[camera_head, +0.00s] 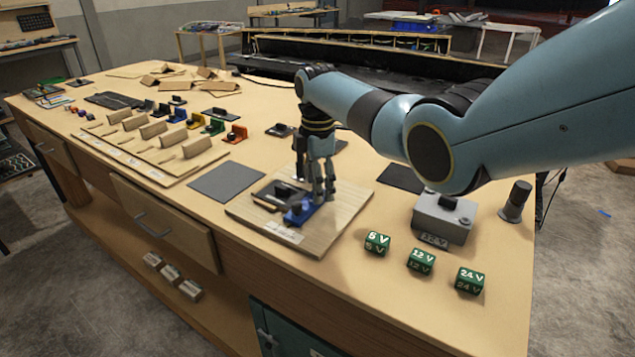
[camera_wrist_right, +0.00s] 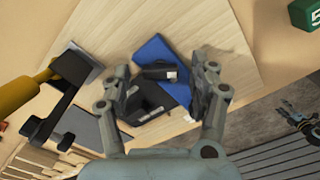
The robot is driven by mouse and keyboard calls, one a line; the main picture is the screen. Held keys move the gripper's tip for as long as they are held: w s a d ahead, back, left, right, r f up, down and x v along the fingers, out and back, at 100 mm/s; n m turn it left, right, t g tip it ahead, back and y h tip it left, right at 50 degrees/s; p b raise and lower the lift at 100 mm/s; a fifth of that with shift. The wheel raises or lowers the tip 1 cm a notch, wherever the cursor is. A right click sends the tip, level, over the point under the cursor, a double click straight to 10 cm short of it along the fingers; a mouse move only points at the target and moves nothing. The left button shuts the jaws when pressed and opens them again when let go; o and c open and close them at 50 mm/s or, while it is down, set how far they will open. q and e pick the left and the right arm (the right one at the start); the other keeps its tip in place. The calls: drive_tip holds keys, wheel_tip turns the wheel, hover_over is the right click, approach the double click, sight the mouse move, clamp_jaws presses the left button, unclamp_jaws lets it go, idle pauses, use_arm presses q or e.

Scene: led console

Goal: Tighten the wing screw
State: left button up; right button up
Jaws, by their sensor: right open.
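My right gripper (camera_head: 313,196) is low over the wooden board (camera_head: 338,212), right beside a blue block (camera_head: 300,214) and a black part (camera_head: 282,192). In the right wrist view my right gripper (camera_wrist_right: 160,95) is open, its fingers on either side of the blue piece (camera_wrist_right: 150,55) and a small dark cylindrical part (camera_wrist_right: 160,71) that has a pale tag. I cannot tell whether that dark part is the wing screw, nor whether the fingers touch it. My left gripper is not in view.
A grey 12 V box (camera_head: 441,220), a dark cylinder (camera_head: 515,201) and green voltage cubes (camera_head: 377,243) stand to the right. A dark mat (camera_head: 227,181) lies left of the board. Wooden racks with coloured parts (camera_head: 152,131) fill the left of the table.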

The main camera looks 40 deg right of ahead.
drive_tip(key=c, duration=1.2)
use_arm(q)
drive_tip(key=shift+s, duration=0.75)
use_arm(e)
drive_tip(key=shift+o, duration=0.2)
